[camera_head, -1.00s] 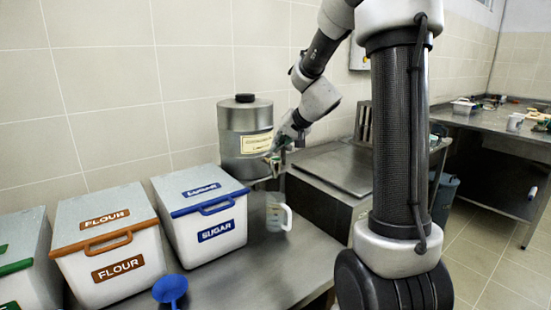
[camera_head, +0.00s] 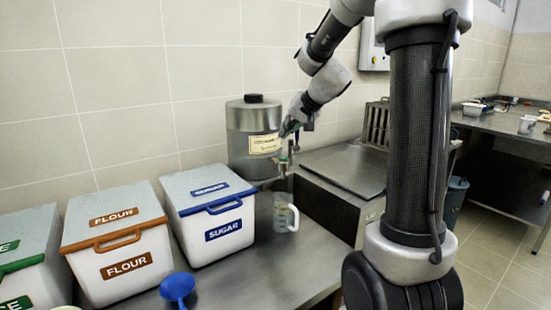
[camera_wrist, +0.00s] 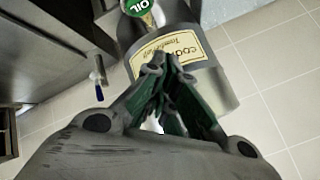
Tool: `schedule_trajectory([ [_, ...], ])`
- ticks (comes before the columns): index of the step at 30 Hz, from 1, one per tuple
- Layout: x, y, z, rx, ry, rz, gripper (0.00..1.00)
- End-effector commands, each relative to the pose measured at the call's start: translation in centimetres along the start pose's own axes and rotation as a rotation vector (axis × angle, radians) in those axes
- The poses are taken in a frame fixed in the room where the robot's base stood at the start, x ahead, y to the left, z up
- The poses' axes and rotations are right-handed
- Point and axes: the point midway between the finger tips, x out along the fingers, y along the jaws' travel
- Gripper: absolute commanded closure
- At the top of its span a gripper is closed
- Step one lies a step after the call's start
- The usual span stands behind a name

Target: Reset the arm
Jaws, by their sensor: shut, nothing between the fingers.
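My gripper (camera_head: 287,131) is shut and empty, in front of the right side of the metal dispenser (camera_head: 240,125). In the wrist view the fingers of my gripper (camera_wrist: 165,65) are together, with the dispenser's cream label (camera_wrist: 172,50) just beyond them. I cannot tell whether they touch it. The dispenser's tap (camera_head: 284,165) is below my gripper, with a clear jug (camera_head: 284,212) under it on the steel counter (camera_head: 250,270). The jug's contents are hard to make out.
Lidded bins for sugar (camera_head: 210,225) and flour (camera_head: 115,245) stand left of the dispenser, with a blue funnel (camera_head: 177,287) in front. A steel appliance (camera_head: 345,170) stands to the right. Another work table (camera_head: 505,135) is at the far right.

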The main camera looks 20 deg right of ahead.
Motion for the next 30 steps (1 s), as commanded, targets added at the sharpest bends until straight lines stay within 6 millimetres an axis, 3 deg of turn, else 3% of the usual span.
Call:
schedule_trajectory([
  [7,0.0,0.0,0.5,0.025,-0.024,-0.001,1.00],
  [12,-0.7,3.0,5.9,0.010,-0.190,0.073,1.00],
  [14,-2.5,4.0,8.6,-0.018,-0.256,0.110,1.00],
  [18,-8.4,5.8,15.1,-0.127,-0.386,0.207,1.00],
  [24,-16.8,8.5,22.4,-0.323,-0.462,0.334,1.00],
  [27,-19.6,9.5,24.6,-0.416,-0.445,0.365,1.00],
  [30,-21.0,9.6,25.6,-0.478,-0.399,0.359,1.00],
])
